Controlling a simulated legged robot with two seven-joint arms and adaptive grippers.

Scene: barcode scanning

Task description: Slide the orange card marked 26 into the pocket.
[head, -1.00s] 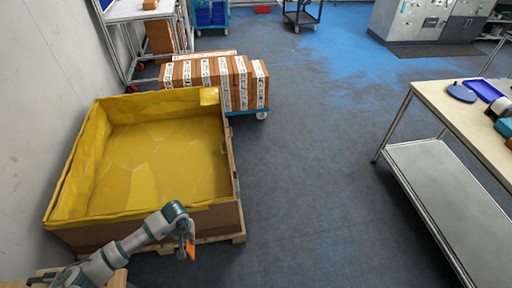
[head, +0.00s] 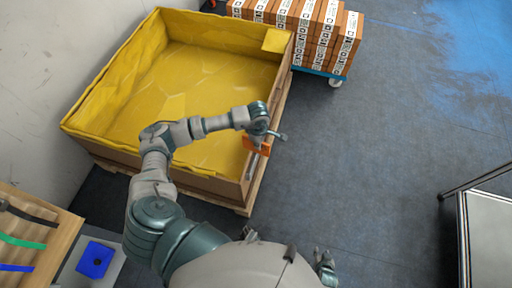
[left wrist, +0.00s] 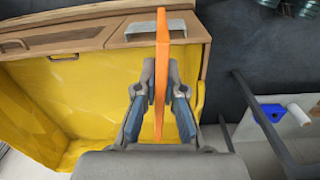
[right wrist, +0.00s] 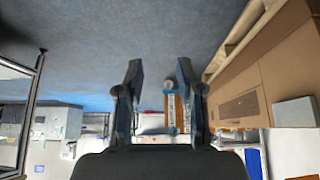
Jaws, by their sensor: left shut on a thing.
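The orange card (head: 257,147) is held by my left gripper (head: 266,134) beside the right wall of the yellow-lined crate in the head view. In the left wrist view the card (left wrist: 161,75) stands edge-on between the two fingers of my left gripper (left wrist: 160,100), which are shut on it. Its number is not readable. A light grey pocket-like piece (left wrist: 150,27) sits on the crate's wooden side beyond the card; a gap between them cannot be judged. It also shows in the right wrist view (right wrist: 294,112). My right gripper (right wrist: 160,72) is open and empty, low in the head view (head: 325,268).
The yellow-lined crate (head: 225,70) stands on a pallet. A blue cart with stacked brown boxes (head: 310,30) is behind it. A shelf or table frame (head: 485,225) is at right. A wooden bench with coloured strips (head: 30,240) is lower left. Floor between is clear.

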